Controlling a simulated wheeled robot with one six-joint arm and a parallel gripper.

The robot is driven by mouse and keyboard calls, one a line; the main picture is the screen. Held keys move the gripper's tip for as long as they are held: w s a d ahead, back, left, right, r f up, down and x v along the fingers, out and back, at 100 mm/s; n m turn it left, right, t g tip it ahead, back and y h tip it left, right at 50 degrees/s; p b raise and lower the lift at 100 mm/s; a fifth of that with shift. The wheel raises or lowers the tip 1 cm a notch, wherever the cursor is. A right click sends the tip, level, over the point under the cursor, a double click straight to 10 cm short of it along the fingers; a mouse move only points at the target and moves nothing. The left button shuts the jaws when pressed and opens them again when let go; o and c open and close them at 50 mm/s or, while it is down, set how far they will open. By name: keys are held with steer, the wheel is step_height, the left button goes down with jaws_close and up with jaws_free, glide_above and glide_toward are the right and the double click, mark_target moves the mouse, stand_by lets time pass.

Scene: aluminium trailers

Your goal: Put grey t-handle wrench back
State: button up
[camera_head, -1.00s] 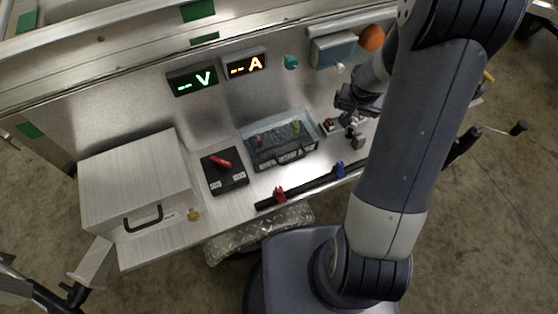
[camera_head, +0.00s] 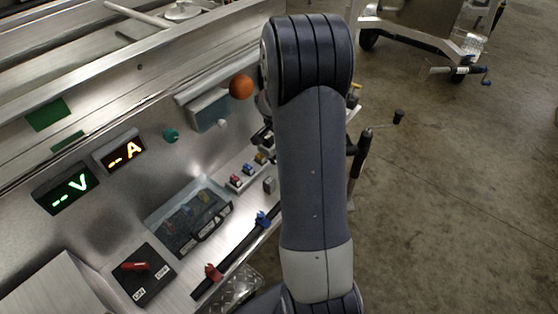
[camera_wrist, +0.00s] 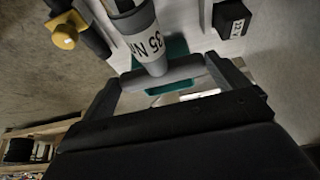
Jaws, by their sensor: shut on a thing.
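The grey T-handle wrench shows close up in the wrist view, with its grey crossbar (camera_wrist: 165,75) lying across between my fingers. Its shaft (camera_wrist: 136,32) runs up and left away from the bar and carries a white label reading "35 N", partly cut off. My gripper (camera_wrist: 163,78) is shut on the crossbar, one finger at each end. A teal part (camera_wrist: 177,48) lies behind the bar; I cannot tell whether the wrench touches it. In the head view my arm hides the wrench and most of my gripper.
A black box marked 12 V (camera_wrist: 231,18) is right of the wrench, and a yellow knob (camera_wrist: 65,37) is left. On the bench are a clear-lidded case (camera_head: 190,218), a black switch box (camera_head: 142,274) and a black rail (camera_head: 237,254). Open floor (camera_head: 450,190) lies right.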

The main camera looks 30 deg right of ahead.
steer(key=shift+f, duration=3.2)
steer(key=shift+f+b, duration=0.2)
steer(key=shift+b, duration=0.25)
steer(key=o, duration=0.9)
steer(key=shift+r, duration=0.1)
